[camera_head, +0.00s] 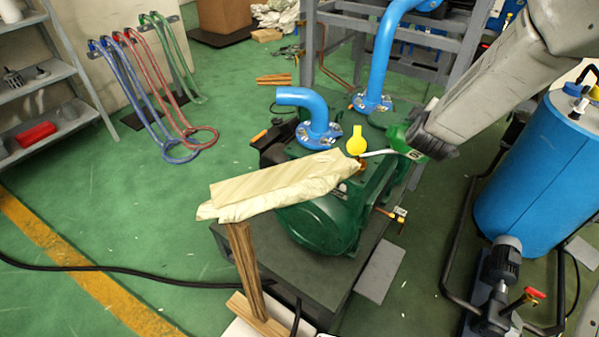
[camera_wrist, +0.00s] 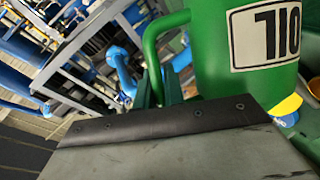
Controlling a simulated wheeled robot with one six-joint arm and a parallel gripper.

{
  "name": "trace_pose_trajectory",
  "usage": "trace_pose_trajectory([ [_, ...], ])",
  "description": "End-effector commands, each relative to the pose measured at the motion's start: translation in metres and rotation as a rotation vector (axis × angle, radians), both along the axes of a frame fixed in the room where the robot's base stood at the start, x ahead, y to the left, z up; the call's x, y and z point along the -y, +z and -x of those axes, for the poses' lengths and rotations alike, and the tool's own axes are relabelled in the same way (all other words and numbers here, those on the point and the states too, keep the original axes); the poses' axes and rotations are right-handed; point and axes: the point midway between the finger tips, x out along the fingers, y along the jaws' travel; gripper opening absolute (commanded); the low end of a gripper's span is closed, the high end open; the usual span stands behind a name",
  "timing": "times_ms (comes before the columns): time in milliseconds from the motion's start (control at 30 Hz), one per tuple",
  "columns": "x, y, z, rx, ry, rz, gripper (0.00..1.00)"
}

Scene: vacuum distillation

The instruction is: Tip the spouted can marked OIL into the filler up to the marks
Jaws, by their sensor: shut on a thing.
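The green can (camera_head: 393,134) is held at the end of my arm, above the green pump (camera_head: 325,222). Its pale spout (camera_head: 378,153) points left and down, its tip at or just over the small brass-coloured filler (camera_head: 361,167); I cannot tell whether it is inside. My gripper (camera_head: 420,140) is shut on the can. In the wrist view the can (camera_wrist: 212,80) fills the upper right, its OIL label (camera_wrist: 264,34) upside down. A yellow round piece (camera_head: 356,140) stands beside the filler. The level marks and any oil flow cannot be made out.
A blue tank (camera_head: 540,165) stands right.

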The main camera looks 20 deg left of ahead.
Motion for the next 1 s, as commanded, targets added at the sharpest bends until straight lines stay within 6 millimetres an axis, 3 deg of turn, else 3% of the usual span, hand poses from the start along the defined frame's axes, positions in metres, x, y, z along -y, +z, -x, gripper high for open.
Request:
trace_pose_trajectory([
  [1000, -0.016, 0.016, 0.002, 0.021, 0.000, 0.103, 0.00],
])
